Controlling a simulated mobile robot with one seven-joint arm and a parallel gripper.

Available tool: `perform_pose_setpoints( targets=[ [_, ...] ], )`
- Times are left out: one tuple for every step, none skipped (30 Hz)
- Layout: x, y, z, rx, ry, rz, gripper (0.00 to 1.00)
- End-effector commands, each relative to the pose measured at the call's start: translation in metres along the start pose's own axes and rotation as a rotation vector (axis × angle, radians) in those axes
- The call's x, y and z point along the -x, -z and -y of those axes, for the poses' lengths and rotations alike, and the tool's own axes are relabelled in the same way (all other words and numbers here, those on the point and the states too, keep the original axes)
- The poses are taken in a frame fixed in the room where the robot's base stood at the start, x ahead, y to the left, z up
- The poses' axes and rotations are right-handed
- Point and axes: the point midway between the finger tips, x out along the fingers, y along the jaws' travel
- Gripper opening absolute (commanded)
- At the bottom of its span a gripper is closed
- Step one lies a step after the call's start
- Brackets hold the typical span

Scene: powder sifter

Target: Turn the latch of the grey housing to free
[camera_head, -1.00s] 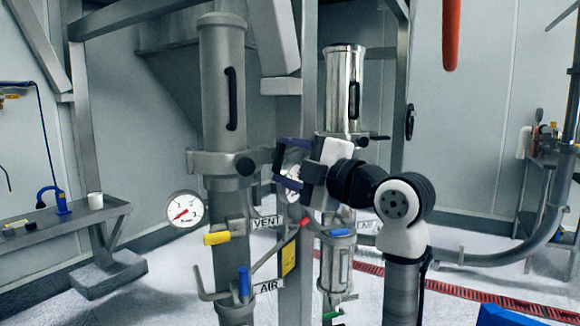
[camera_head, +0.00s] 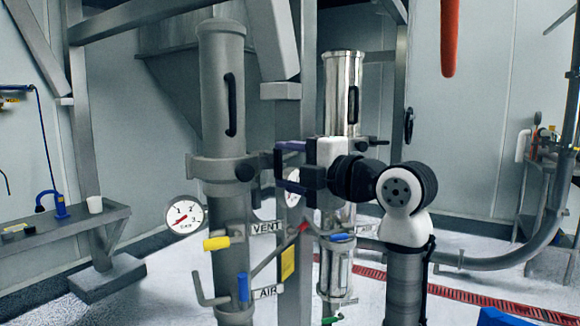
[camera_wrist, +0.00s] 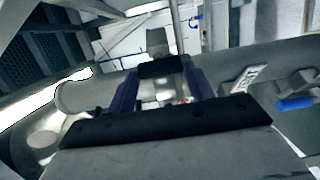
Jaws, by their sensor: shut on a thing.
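The latch (camera_head: 278,162) is a black grip standing out to the right of that band. My gripper (camera_head: 284,166) comes from the right with its dark blue fingers level, one above the other, shut on the latch. In the wrist view the black latch grip (camera_wrist: 160,67) lies between the two blue fingers, with the grey cylinder behind. Its far end and pivot are partly hidden.
A shiny steel cylinder (camera_head: 341,92) stands behind my gripper. A pressure gauge (camera_head: 185,214), a yellow handle (camera_head: 217,243) and a blue handle (camera_head: 244,287) sit below the band. A grey post (camera_head: 295,120) rises close behind the latch. A red hanging tube (camera_head: 449,35) is at upper right.

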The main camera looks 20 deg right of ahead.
Motion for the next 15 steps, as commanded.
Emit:
perform_pose_setpoints(
  targets=[
    [0.0000, 0.0002, 0.0005, 0.002, 0.002, 0.000, 0.30],
    [0.0000, 0.0002, 0.0005, 0.002, 0.002, 0.000, 0.57],
    [0.0000, 0.0002, 0.0005, 0.002, 0.002, 0.000, 0.62],
    [0.0000, 0.0002, 0.0005, 0.002, 0.001, 0.000, 0.62],
    [0.0000, 0.0001, 0.0005, 0.001, 0.001, 0.000, 0.62],
    [0.0000, 0.0001, 0.0004, 0.001, 0.001, 0.000, 0.62],
    [0.0000, 0.0001, 0.0004, 0.001, 0.001, 0.000, 0.62],
    [0.0000, 0.0001, 0.0003, 0.001, 0.001, 0.000, 0.62],
    [0.0000, 0.0001, 0.0003, 0.001, 0.001, 0.000, 0.62],
    [0.0000, 0.0000, 0.0003, 0.000, 0.000, 0.000, 0.62],
    [0.0003, 0.0000, 0.0003, 0.000, 0.000, 0.000, 0.62],
    [0.0013, -0.0001, 0.0003, 0.000, 0.000, 0.000, 0.62],
    [0.0028, -0.0002, 0.0004, 0.000, 0.000, 0.001, 0.62],
    [0.0048, -0.0003, 0.0004, 0.000, 0.000, 0.001, 0.62],
    [0.0089, -0.0005, 0.0004, 0.000, -0.001, 0.002, 0.62]
  ],
)
